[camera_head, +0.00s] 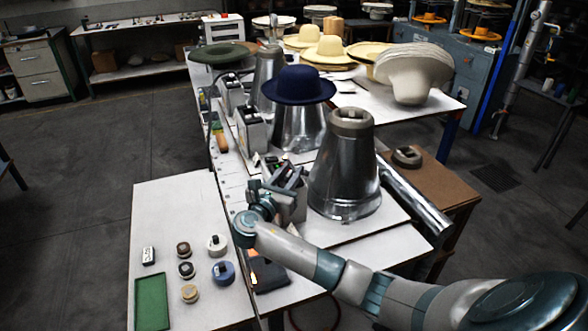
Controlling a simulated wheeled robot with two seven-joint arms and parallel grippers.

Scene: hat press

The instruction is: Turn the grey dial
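My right arm comes in from the lower right and bends back up at the table's near part. My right gripper (285,176) is over the nearest grey control box (292,208), beside the large bare metal cone (344,170). Its dark fingers blend with the box, so I cannot tell their opening. I cannot make out a grey dial on this box; the gripper and wrist cover part of it. Similar grey control boxes (250,130) stand farther back along the row. My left gripper is not in view.
A white side table (150,205) carries several small round pieces (222,271) and a green tray (152,302). A metal cone with a navy hat (298,86) stands behind the bare cone. A brown table (440,178) is at the right. The floor at left is clear.

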